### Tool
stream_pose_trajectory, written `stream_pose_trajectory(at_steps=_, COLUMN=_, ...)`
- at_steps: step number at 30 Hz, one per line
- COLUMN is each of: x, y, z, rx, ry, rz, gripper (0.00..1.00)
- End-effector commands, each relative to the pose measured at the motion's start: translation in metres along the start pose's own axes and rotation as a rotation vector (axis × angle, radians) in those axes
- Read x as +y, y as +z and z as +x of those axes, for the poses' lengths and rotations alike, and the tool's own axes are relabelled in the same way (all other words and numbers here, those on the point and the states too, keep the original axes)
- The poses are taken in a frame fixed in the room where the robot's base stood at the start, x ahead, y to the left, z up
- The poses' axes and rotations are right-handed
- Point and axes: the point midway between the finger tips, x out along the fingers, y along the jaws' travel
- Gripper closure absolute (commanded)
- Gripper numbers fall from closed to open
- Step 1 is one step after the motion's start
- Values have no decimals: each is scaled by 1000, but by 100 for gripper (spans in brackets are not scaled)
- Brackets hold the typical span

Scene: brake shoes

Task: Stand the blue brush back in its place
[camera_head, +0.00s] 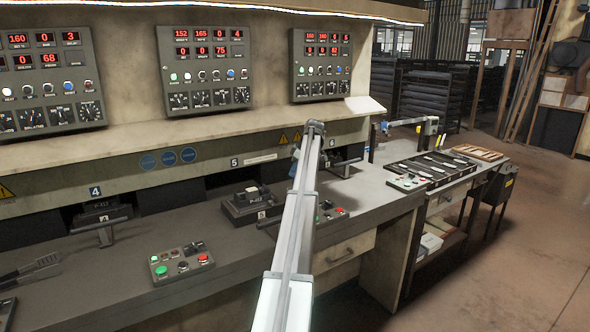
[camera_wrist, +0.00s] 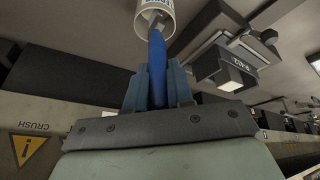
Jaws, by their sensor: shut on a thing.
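My gripper (camera_wrist: 158,88) is shut on the blue brush (camera_wrist: 157,54) in the wrist view. The brush's blue handle runs away from the fingers, with a pale metal part at its far end. That end overlaps the mouth of a white cylindrical cup (camera_wrist: 145,14) with printing on it. I cannot tell whether it is inside the cup or only in front of it. In the head view my gripper (camera_head: 297,154) is mostly behind my arm, over the bench near station 6. The brush and cup cannot be made out there.
A dark block marked P-412 (camera_head: 251,204) sits left of my arm. A button box (camera_head: 181,262) stands on the front bench (camera_head: 110,285). A lever handle (camera_head: 343,163) is right of my gripper. A tray of parts (camera_head: 425,170) lies on the right-hand table. Control panels line the back wall.

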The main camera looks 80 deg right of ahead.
Motion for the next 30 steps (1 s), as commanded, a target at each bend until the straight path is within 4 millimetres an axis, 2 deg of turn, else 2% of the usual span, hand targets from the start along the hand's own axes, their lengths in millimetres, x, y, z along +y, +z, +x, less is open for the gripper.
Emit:
stream_pose_trajectory(at_steps=5, x=0, y=0, z=0, rx=0, ry=0, rz=0, gripper=100)
stream_pose_trajectory(at_steps=6, x=0, y=0, z=0, rx=0, ry=0, rz=0, gripper=75)
stream_pose_trajectory(at_steps=15, x=0, y=0, z=0, rx=0, ry=0, rz=0, gripper=48)
stream_pose_trajectory(at_steps=20, x=0, y=0, z=0, rx=0, ry=0, rz=0, gripper=47)
stream_pose_trajectory(at_steps=30, x=0, y=0, z=0, rx=0, ry=0, rz=0, gripper=15)
